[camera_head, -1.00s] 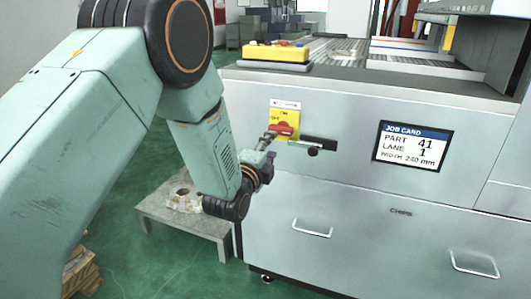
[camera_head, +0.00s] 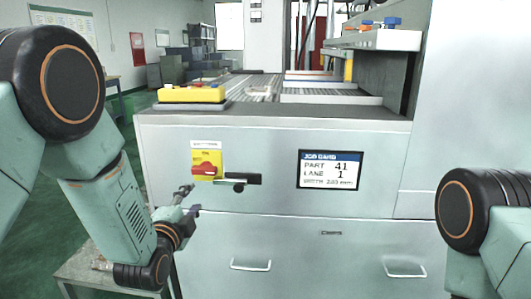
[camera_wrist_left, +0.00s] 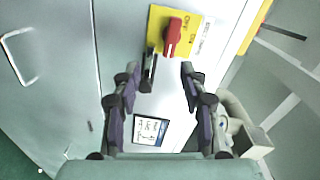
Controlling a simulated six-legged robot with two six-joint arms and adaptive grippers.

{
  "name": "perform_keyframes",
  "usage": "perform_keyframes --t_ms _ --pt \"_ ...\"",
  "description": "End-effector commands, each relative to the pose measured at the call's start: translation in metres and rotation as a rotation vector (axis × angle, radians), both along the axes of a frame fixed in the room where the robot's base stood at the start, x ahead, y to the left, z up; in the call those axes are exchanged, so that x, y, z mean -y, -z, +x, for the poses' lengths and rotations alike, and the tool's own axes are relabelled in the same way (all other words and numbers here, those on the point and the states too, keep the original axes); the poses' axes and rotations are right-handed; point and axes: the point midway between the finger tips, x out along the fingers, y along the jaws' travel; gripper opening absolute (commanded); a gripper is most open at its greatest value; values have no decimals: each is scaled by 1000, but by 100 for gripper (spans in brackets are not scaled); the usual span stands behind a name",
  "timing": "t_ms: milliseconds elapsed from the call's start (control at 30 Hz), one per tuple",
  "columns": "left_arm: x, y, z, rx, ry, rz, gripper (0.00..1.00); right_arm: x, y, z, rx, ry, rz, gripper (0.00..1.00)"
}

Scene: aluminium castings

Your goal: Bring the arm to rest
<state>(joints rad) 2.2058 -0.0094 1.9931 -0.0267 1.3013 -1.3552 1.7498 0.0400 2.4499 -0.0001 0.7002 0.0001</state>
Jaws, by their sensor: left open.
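My left gripper (camera_head: 188,198) is open and empty in the head view, below and left of a red rotary switch (camera_head: 207,170) on a yellow plate. In the left wrist view my left gripper's fingers (camera_wrist_left: 160,75) stand apart, with the switch (camera_wrist_left: 172,36) beyond their tips. A gap shows between fingers and switch. My left arm is bent, its forearm hanging down at the left of the cabinet. My right gripper is out of view; only part of my right arm shows at the right edge.
A grey cabinet (camera_head: 290,232) with drawer handles fills the front. A black lever (camera_head: 238,181) sticks out beside the switch. A job card screen (camera_head: 330,169) reads part 41, lane 1. A yellow control box (camera_head: 192,93) sits on top. A low table (camera_head: 85,272) is partly behind my left arm.

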Motion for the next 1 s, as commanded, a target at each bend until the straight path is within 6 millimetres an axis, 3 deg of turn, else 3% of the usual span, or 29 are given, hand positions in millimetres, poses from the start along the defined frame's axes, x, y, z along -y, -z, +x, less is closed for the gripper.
perform_keyframes --t_ms 167,267,400,600,800,900,1000 --pt "-3 54 -29 -218 -67 -356 43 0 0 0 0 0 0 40" --pt "-5 98 -60 -375 -153 -552 43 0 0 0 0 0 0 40" --pt "-8 165 -122 -602 -335 -802 43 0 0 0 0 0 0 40" --pt "-11 238 -232 -874 -658 -1037 43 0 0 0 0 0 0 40" --pt "-12 281 -351 -1094 -976 -1109 43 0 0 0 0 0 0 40" --pt "-12 291 -399 -1182 -1065 -1080 43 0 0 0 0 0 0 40" --pt "-12 298 -432 -1238 -1113 -1052 43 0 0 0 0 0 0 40"
